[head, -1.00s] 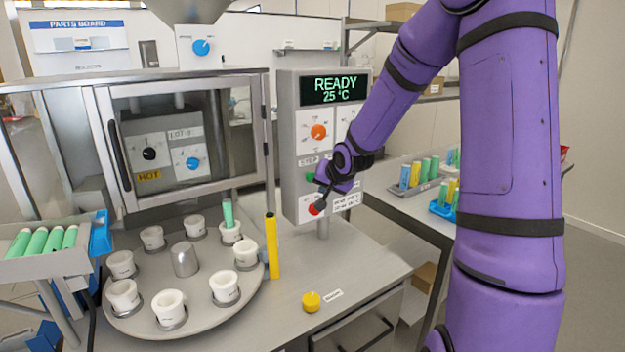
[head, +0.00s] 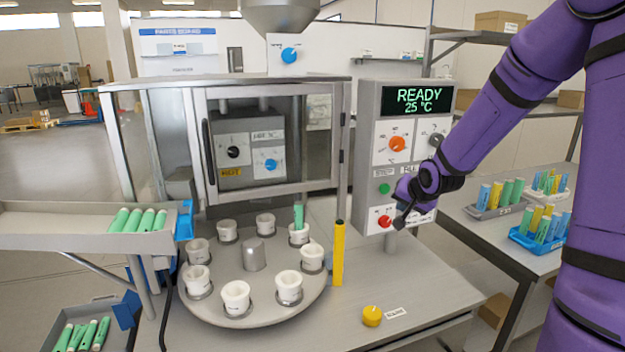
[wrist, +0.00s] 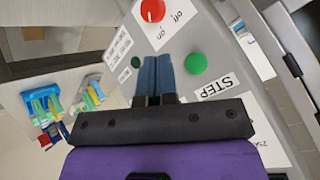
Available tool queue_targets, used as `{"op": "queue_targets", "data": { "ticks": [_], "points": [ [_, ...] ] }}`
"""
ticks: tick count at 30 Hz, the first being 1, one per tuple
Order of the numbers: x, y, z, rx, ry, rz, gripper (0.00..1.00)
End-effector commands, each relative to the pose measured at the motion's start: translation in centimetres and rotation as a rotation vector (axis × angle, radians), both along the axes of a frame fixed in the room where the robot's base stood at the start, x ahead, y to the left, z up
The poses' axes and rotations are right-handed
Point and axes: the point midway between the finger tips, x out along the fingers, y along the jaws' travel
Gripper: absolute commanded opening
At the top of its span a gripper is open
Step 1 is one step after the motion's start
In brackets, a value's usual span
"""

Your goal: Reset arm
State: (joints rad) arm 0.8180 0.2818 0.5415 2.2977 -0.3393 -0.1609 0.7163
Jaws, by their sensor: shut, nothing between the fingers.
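My gripper (head: 400,219) is at the front of the grey control panel (head: 367,200), beside its lower buttons. In the wrist view its two blue-grey fingers (wrist: 157,75) are together with nothing between them. They lie between the green STEP button (wrist: 196,63) and a small dark green spot on the panel. The red on/off knob (wrist: 152,10) is beyond the fingertips. Whether the fingertips touch the panel I cannot tell. My purple arm reaches in from the right of the head view.
A round turntable (head: 255,310) with several white cups stands left of the panel; one cup holds a green tube (head: 298,216). A yellow post (head: 338,255) and a yellow knob (head: 372,316) are nearby. A tray of green tubes (head: 90,235) is at left. Tube racks (head: 500,212) stand on the right table.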

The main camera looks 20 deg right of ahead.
Motion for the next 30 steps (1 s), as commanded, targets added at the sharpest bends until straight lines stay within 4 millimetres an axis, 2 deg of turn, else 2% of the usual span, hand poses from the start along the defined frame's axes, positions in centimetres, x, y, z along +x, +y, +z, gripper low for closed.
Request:
{"op": "queue_targets", "data": {
  "ticks": [5,11,20,30],
  "points": [
    [-0.4,0.6,0.7,-0.028,0.015,0.014,0.0],
    [-3.1,3.0,3.9,-0.153,0.088,0.075,0.0],
    [-9.8,7.3,9.7,-0.322,0.201,0.177,0.0],
    [-19.4,11.5,14.7,-0.401,0.28,0.316,0.0]
  ]
}}
